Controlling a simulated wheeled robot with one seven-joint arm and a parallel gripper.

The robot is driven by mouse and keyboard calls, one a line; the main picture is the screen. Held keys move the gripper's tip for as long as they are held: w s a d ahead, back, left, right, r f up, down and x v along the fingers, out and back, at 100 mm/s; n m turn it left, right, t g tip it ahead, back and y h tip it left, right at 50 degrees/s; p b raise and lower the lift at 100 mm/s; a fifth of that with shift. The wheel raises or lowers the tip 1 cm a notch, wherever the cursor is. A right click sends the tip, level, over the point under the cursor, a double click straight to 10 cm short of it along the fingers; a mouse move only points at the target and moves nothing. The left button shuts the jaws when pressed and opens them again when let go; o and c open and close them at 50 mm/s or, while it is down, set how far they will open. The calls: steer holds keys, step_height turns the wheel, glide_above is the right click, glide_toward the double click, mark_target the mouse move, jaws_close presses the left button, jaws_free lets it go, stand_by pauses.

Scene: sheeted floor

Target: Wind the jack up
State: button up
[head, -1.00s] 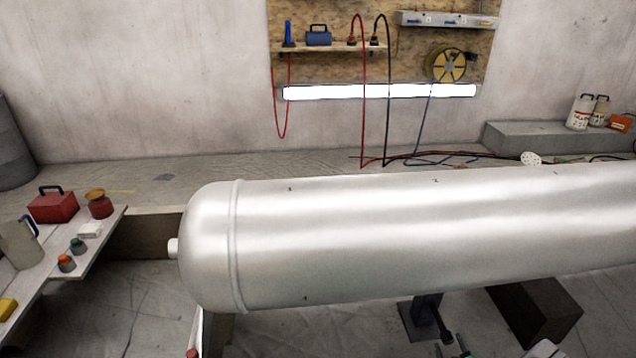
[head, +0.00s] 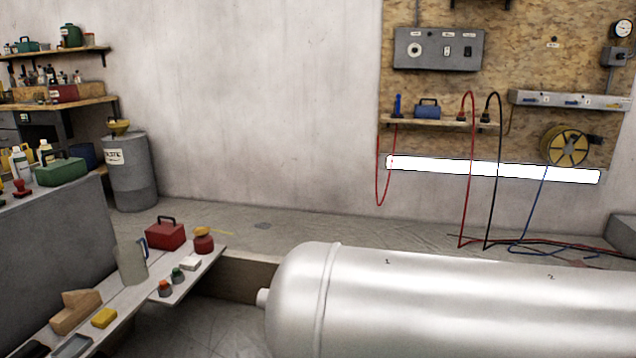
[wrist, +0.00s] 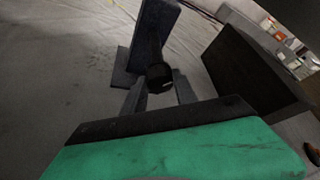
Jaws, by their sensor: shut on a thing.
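The jack (wrist: 154,35) shows in the wrist view as a dark blue-grey post on a flat base plate (wrist: 122,70) on the sheeted floor. A dark round crank knob (wrist: 160,74) sits in front of the post. My gripper (wrist: 161,88) has its two grey fingers closed on either side of this knob. The crank's arm is hidden or too dark to make out. In the head view the silver tank (head: 450,310) lies at lower right; jack and gripper are out of that view.
A dark block (wrist: 250,70) stands right of the jack in the wrist view. In the head view a low bench (head: 135,290) holds a red toolbox (head: 165,234), a jug and small jars. A grey drum (head: 130,175) stands by the wall. Hoses hang at right.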

jaws_close()
steer(key=m+y, duration=0.2)
steer(key=m, duration=0.1)
steer(key=m+t+y, duration=0.1)
steer(key=m+y, duration=0.1)
steer(key=m, duration=0.1)
steer(key=d+m+y, duration=0.1)
steer(key=m+y, duration=0.2)
steer(key=shift+s+t, duration=0.15)
steer(key=shift+t, duration=0.15)
steer(key=o, duration=1.1)
jaws_free()
steer(key=shift+r, duration=0.1)
